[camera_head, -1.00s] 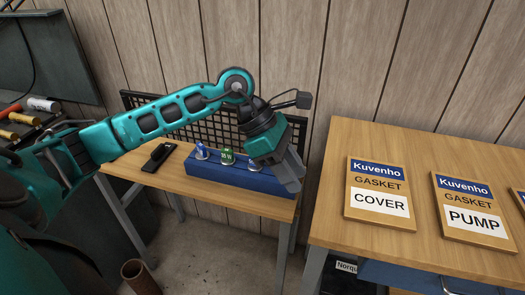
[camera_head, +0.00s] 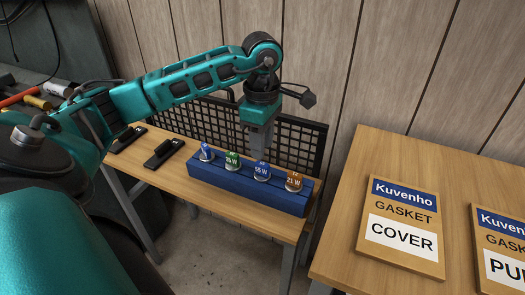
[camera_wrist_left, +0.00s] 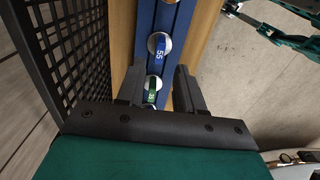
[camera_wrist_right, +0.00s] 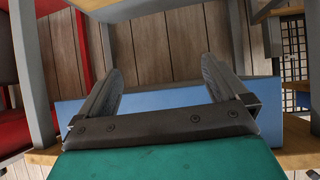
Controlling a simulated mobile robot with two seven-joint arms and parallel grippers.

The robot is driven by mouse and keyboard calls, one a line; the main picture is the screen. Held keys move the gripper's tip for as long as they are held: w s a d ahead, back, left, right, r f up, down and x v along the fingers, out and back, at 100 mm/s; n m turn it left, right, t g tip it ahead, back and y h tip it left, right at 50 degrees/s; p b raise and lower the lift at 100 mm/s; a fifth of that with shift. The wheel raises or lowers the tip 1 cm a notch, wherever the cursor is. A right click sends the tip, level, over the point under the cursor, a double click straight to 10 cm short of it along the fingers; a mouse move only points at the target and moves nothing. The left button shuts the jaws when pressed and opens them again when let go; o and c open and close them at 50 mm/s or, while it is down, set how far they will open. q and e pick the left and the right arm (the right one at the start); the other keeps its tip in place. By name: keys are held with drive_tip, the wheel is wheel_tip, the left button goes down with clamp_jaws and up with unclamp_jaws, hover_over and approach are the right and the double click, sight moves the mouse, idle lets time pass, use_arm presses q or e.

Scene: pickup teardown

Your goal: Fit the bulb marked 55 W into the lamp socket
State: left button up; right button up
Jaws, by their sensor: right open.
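The bulb marked 55 W (camera_head: 262,170) has a blue label and stands upright in a blue rack (camera_head: 240,184). A green bulb (camera_head: 232,160) and another blue bulb (camera_head: 207,152) stand to its left, an orange 21 W bulb (camera_head: 293,181) to its right. My left gripper (camera_head: 261,152) points down just over the rack near the 55 W bulb. In the left wrist view my left gripper (camera_wrist_left: 158,69) is open and empty; the 55 bulb (camera_wrist_left: 160,43) shows beyond its fingertips. My right gripper (camera_wrist_right: 160,68) is open and empty. I cannot make out the lamp socket.
A black mesh panel (camera_head: 300,140) stands close behind the rack. Two black items (camera_head: 165,152) lie on the table left of it. A second wooden table (camera_head: 345,238) at right holds gasket boxes (camera_head: 402,228). A blue surface (camera_wrist_right: 160,107) lies behind my right fingers.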

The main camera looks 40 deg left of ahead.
sight(262, 164)
use_arm(q)
wheel_tip(262, 164, down, 3)
drive_tip(key=shift+f+b, duration=0.2)
drive_tip(key=shift+b, duration=0.7)
drive_tip(key=shift+f+b, duration=0.6)
drive_tip(key=shift+f, duration=0.35)
use_arm(e)
drive_tip(key=shift+w+a+f+y, duration=0.4)
drive_tip(key=shift+w+a+f, duration=0.3)
drive_tip(key=shift+a, duration=0.1)
use_arm(q)
drive_tip(key=c, duration=0.5)
use_arm(e)
drive_tip(key=shift+s+d+f, duration=0.1)
drive_tip(key=shift+s+f, duration=0.05)
use_arm(q)
clamp_jaws()
wheel_tip(262, 164, up, 7)
drive_tip(key=p, duration=0.5)
drive_tip(key=shift+r, duration=0.2)
drive_tip(key=shift+f, duration=0.1)
use_arm(e)
wheel_tip(262, 164, up, 5)
drive_tip(key=shift+r, duration=0.15)
